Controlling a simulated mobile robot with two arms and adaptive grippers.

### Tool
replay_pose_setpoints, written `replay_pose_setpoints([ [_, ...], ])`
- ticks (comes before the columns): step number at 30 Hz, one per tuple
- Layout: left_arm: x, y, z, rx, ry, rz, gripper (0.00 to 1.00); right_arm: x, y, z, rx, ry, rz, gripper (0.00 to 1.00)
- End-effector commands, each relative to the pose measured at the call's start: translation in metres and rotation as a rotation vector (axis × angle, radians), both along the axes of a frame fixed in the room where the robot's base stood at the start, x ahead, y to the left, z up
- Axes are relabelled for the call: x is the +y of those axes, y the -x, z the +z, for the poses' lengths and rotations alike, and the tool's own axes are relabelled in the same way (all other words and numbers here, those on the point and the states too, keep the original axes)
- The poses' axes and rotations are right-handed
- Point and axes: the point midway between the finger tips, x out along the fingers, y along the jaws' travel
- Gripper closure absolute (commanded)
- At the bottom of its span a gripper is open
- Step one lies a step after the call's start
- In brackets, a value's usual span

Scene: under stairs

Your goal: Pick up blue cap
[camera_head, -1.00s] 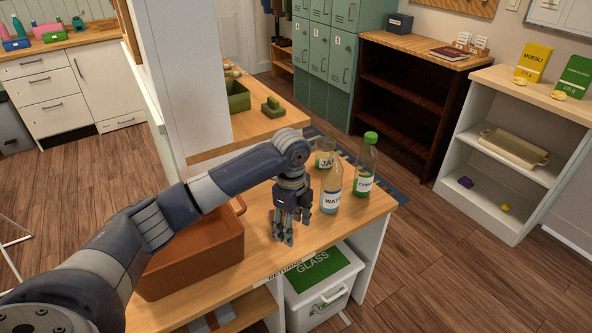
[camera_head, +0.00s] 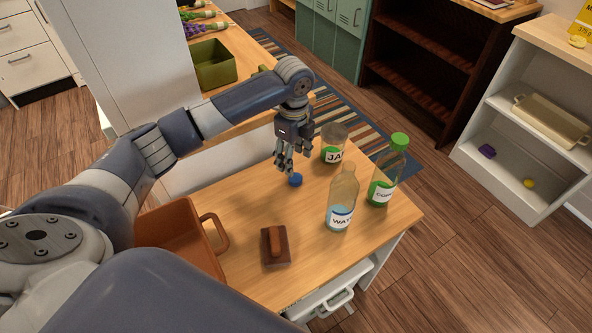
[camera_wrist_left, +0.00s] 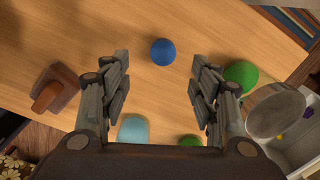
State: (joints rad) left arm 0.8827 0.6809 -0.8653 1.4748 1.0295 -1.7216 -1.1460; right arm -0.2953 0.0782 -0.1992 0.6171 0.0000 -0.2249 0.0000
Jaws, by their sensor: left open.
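The blue cap (camera_head: 295,180) is small and round and lies on the wooden counter (camera_head: 240,208). In the left wrist view the cap (camera_wrist_left: 163,52) shows beyond and between the spread fingertips, with bare wood around it. My left gripper (camera_head: 285,165) points down just above and beside the cap in the head view. It is open and empty, with a clear gap between its fingers in the left wrist view (camera_wrist_left: 163,85). My right gripper is not in view.
A jar (camera_head: 333,143), a water bottle (camera_head: 342,200) and a green-capped bottle (camera_head: 387,172) stand right of the cap. A brown brush-like block (camera_head: 276,246) and a terracotta bin (camera_head: 178,240) are nearer. Bare counter lies between the bin and the cap.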

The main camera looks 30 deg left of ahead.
Motion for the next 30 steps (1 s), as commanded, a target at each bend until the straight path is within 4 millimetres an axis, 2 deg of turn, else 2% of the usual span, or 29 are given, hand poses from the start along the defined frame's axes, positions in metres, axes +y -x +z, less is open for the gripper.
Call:
replay_pose_setpoints([
  [1, 0.000, 0.001, -0.009, 0.003, 0.001, 0.000, 0.44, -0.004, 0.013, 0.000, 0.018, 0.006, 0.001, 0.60],
  [3, 0.000, 0.000, -0.019, 0.001, 0.001, 0.001, 0.44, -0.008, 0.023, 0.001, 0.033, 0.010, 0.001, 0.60],
  [6, 0.000, 0.000, -0.028, -0.001, 0.000, 0.000, 0.44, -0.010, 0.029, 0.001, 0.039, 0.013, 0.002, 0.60],
  [11, -0.001, -0.001, -0.040, 0.002, 0.001, 0.000, 0.44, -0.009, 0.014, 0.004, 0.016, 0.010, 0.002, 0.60],
  [15, -0.002, -0.005, -0.061, 0.002, 0.000, 0.001, 0.44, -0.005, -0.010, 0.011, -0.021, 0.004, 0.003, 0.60],
  [18, -0.002, -0.005, -0.075, 0.001, 0.000, 0.000, 0.44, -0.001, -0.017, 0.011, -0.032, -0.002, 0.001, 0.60],
  [23, -0.002, -0.005, -0.084, -0.001, 0.000, 0.000, 0.44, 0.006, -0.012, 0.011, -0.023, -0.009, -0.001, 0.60],
  [28, -0.002, -0.005, -0.084, -0.002, 0.000, 0.000, 0.44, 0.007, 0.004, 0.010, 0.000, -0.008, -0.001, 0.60],
  [29, -0.002, -0.005, -0.084, -0.002, 0.000, 0.000, 0.49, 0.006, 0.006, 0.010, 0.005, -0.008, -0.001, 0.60],
  [30, -0.002, -0.005, -0.084, -0.002, 0.000, 0.000, 0.58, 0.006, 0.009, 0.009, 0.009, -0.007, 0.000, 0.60],
])
